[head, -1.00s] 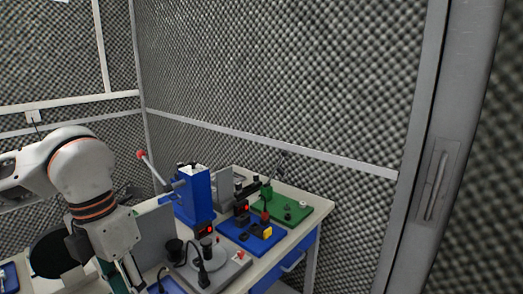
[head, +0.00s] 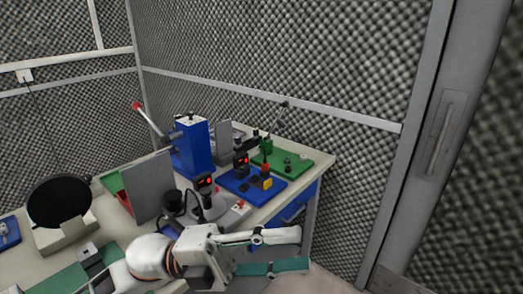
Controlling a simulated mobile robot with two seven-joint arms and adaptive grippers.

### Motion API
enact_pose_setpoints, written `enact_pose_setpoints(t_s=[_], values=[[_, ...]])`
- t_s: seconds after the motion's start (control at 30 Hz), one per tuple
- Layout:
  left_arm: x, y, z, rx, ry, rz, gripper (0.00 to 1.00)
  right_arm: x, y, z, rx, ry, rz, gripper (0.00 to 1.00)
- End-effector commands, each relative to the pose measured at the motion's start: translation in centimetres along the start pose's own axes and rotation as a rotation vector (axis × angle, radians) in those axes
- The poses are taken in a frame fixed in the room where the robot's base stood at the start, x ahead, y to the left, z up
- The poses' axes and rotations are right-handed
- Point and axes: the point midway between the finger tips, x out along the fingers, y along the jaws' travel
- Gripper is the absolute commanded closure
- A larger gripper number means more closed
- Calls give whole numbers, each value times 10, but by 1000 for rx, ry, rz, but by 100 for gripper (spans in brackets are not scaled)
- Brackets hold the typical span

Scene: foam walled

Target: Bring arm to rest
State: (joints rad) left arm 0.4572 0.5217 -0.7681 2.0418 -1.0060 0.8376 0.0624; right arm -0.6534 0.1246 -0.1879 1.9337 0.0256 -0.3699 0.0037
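My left arm (head: 160,258) comes in low from the left in the head view, white with a dark and orange band. Its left gripper (head: 303,250) points right, with one pale finger above and one green-faced finger below. The fingers are apart with nothing seen between them. The gripper shows in front of the table's near right edge. My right gripper is not in view.
The table (head: 313,172) holds a blue press (head: 191,147) with a red-tipped lever, a blue board (head: 252,188), a green board (head: 283,161), a grey panel (head: 148,187) and a round black disc (head: 60,200). Foam walls and a door (head: 425,140) enclose it. Floor shows at lower right.

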Motion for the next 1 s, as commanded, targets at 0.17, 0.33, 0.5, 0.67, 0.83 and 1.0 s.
enact_pose_setpoints(t_s=[0.17,0.33,0.5,0.67,0.83,1.0], values=[[-38,16,54,-187,-300,-251,65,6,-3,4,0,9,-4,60],[-104,64,100,-384,-617,-419,65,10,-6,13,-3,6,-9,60],[-186,146,118,-600,-945,-524,65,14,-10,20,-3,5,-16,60],[-253,229,103,-787,-1207,-563,65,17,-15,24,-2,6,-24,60],[-313,317,60,-980,-1454,-570,65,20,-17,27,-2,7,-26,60],[-354,384,6,-1140,-1643,-551,65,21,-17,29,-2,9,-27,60]])
